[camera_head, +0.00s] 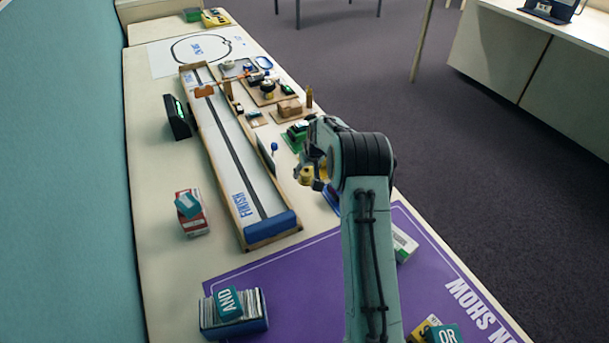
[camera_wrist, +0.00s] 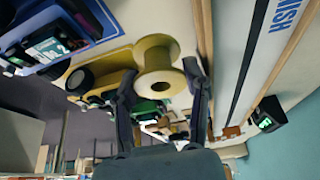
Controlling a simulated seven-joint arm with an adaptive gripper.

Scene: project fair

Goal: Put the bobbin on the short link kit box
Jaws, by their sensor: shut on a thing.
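The bobbin (camera_wrist: 155,52), a yellow spool with wide flanges and a hole, sits between the fingertips of my gripper (camera_wrist: 160,76) in the wrist view. My gripper is shut on it. In the head view the bobbin (camera_head: 305,175) shows as a small yellow piece at my gripper (camera_head: 315,178), above the table right of the track. I cannot tell which box is the short link kit box; the small print is unreadable. Candidates are a red-and-white box (camera_head: 194,222) with a teal block on top and a white-and-green box (camera_head: 405,240), partly hidden by my arm.
A long wooden-edged track (camera_head: 228,150) with a blue FINISH end runs along the table. Several small parts crowd the far right side.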

